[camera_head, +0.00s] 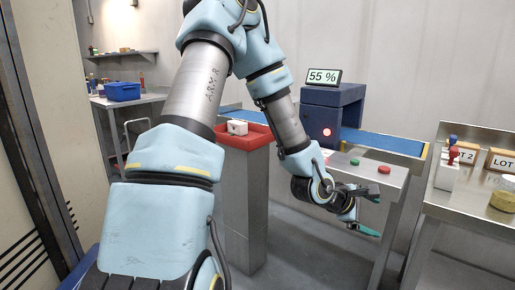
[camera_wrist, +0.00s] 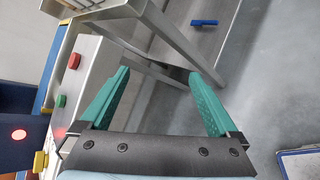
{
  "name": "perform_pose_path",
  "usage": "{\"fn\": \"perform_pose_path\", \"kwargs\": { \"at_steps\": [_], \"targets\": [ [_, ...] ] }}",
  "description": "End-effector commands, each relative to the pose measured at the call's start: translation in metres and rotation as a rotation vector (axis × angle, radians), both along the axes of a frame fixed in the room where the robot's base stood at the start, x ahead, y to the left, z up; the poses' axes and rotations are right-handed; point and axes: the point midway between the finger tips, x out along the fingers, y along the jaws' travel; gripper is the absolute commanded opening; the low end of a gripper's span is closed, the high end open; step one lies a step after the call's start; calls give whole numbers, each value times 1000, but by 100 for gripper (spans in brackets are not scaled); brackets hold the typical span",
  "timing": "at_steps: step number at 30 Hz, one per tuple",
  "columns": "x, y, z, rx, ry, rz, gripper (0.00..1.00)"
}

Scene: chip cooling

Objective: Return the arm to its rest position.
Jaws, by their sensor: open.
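My arm crosses the middle of the head view, bent at the elbow, with its lower links reaching down and to the right. My gripper (camera_head: 366,212) hangs in front of the steel bench with the buttons, below its top. In the wrist view my gripper (camera_wrist: 155,100) shows two green fingers spread wide apart. Nothing is between them, and floor and steel table legs show beyond.
The steel button bench (camera_head: 375,178) stands close behind my gripper. A red tray (camera_head: 262,136) holding a white block (camera_head: 237,127) tops a grey pedestal (camera_head: 245,200). A side table (camera_head: 470,205) stands at right. A blue object (camera_wrist: 204,22) lies beyond the fingers.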

Motion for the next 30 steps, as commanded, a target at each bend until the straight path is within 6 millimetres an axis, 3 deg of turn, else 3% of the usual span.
{"fn": "perform_pose_path", "kwargs": {
  "at_steps": [4, 9, 15, 18, 24, 30],
  "targets": [
    [27, 77, -8, 349, -219, -109, 96],
    [40, 176, 0, 720, -358, -299, 96],
    [22, 280, 31, 1008, -379, -574, 96],
    [3, 316, 48, 1068, -361, -709, 96],
    [-27, 351, 68, 1079, -345, -886, 96],
    [-34, 356, 71, 1072, -342, -923, 96]
  ]
}}
